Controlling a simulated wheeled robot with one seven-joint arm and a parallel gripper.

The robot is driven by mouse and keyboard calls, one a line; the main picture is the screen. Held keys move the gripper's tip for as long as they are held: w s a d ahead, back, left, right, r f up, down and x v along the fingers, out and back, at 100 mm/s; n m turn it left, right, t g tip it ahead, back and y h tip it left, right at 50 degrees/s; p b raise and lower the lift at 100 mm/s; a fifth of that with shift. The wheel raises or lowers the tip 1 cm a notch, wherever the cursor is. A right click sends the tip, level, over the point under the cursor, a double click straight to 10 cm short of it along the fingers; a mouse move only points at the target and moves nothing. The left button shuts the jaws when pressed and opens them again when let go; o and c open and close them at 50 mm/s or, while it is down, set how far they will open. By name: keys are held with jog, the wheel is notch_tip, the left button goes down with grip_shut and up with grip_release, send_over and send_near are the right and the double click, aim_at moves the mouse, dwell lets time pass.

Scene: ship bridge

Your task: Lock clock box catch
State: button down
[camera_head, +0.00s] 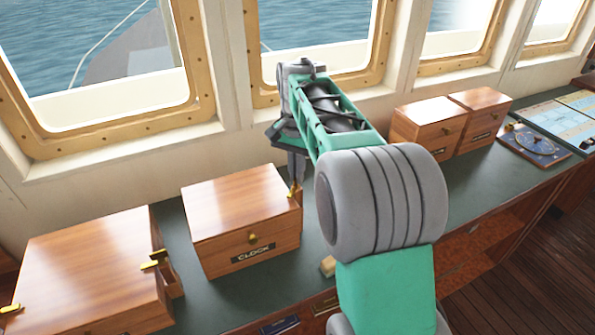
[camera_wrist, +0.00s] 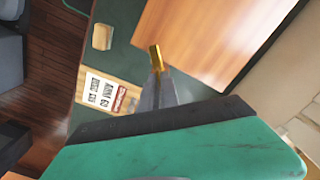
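The clock box (camera_head: 215,255), a wooden box with a "CLOCK" plate, stands on the green counter in the head view. It has a brass knob (camera_head: 253,238) on its front, and its lid looks down. A small brass catch (camera_head: 294,191) is at its right side. My gripper (camera_head: 297,178) points down at that side, its tips at the catch. In the wrist view the brass catch (camera_wrist: 155,57) shows right at the tips of my gripper (camera_wrist: 156,80), beside the wooden box top (camera_wrist: 215,35). The fingers look close together; whether they grip the catch is unclear.
A larger wooden box (camera_head: 85,260) with brass fittings stands at the left. Two wooden boxes (camera_head: 428,125) (camera_head: 482,112) and an instrument panel (camera_head: 535,145) are at the right. A small wooden block (camera_wrist: 102,36) and a labelled card (camera_wrist: 105,91) show in the wrist view. Windows line the back.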

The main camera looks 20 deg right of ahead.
jog(key=m, duration=0.4)
jog(key=shift+m, duration=0.3)
jog(key=shift+m+p, duration=0.3)
jog(key=shift+m, duration=1.4)
jog(key=c, duration=1.6)
grip_release()
notch_tip(320, 180, up, 8)
jog(key=shift+f+b, duration=0.1)
jog(key=shift+b, duration=0.35)
